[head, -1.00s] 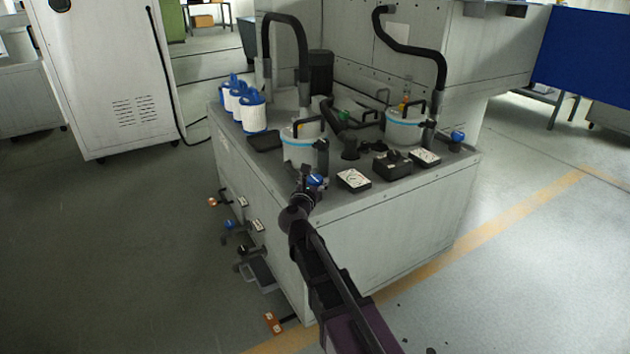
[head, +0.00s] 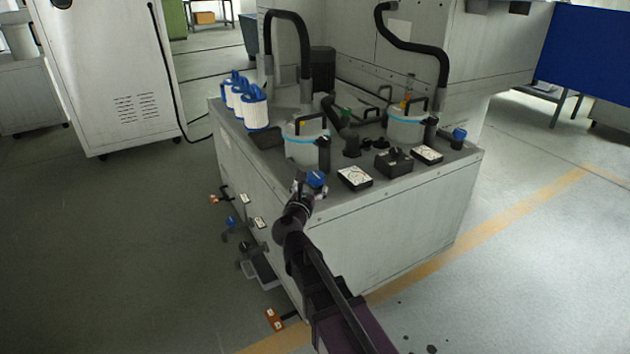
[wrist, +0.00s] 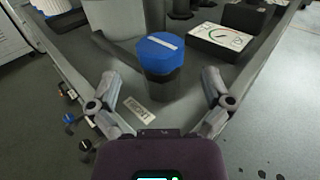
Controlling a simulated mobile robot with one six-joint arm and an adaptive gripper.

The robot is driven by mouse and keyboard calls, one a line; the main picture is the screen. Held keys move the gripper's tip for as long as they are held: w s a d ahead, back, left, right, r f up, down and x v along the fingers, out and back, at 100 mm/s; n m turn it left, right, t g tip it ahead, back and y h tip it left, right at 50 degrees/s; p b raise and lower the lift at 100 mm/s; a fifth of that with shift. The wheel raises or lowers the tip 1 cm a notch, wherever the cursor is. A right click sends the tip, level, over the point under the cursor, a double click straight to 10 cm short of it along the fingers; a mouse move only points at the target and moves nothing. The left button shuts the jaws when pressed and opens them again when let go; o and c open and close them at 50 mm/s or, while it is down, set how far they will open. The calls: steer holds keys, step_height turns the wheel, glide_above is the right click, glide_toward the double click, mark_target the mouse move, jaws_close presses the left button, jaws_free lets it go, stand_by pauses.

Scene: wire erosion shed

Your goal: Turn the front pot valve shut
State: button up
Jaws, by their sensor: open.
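The front pot valve has a blue knob (head: 316,180) at the near corner of the grey cabinet top, in front of the front pot (head: 303,150). In the wrist view the blue knob (wrist: 160,50) has a pale stripe across its top and sits on a dark round body. My gripper (wrist: 161,88) is open, one finger on each side of the valve and nearer to me. The fingers look apart from the knob. In the head view my gripper (head: 303,192) is at the cabinet corner, partly hiding the valve's base.
A gauge (head: 354,177) lies close right of the valve, with a black box (head: 393,162) beyond. A second blue-knobbed valve (head: 458,138) stands at the right rear. White filter cartridges (head: 255,108) stand at left. Small handles (head: 229,224) stick out from the cabinet's left side.

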steer(key=v, duration=0.6)
steer(key=shift+s, duration=0.4)
steer(key=shift+s, duration=0.1)
